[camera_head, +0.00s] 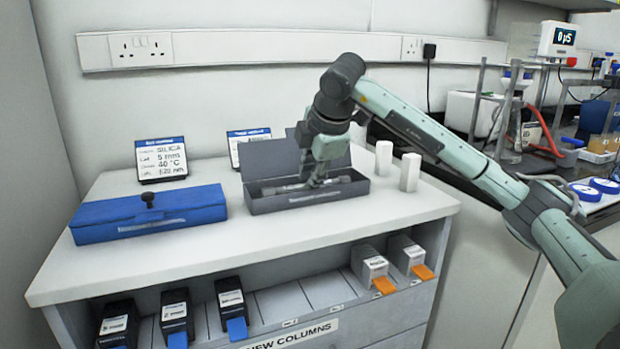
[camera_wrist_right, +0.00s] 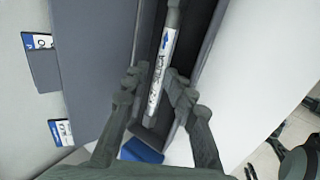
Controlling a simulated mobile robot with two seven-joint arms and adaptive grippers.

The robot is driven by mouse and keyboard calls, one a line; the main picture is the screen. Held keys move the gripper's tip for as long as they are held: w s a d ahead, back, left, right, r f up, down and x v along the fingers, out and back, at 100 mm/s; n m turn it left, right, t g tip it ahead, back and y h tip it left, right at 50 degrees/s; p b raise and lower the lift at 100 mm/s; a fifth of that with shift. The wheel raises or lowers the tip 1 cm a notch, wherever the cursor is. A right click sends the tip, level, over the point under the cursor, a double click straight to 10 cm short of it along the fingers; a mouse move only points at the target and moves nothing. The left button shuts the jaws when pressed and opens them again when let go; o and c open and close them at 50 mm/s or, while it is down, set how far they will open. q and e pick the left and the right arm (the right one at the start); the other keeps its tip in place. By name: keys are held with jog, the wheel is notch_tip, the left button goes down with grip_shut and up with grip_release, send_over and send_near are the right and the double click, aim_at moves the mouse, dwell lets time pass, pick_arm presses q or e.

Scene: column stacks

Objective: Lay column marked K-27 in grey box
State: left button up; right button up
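The grey box (camera_head: 310,200) stands open on the white cabinet top with its lid raised at the back. A slim column (camera_head: 283,188) lies lengthwise inside it. In the right wrist view the column (camera_wrist_right: 161,68) has a white label with a blue arrow and what looks like "SILICA"; I cannot read K-27. My right gripper (camera_head: 318,182) points down into the box. Its fingers (camera_wrist_right: 155,82) are apart, one each side of the column, with a gap visible at the left finger. My left gripper is not in view.
A closed blue box (camera_head: 150,215) with a black knob stands left of the grey box. Two white blocks (camera_head: 410,172) stand to its right. Sign cards (camera_head: 161,160) stand behind. The shelf below holds several cartons (camera_head: 176,312). The cabinet top's front strip is clear.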

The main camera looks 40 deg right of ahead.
jog(key=shift+s+f, duration=0.1)
dwell(0.3)
jog(key=v, duration=1.2)
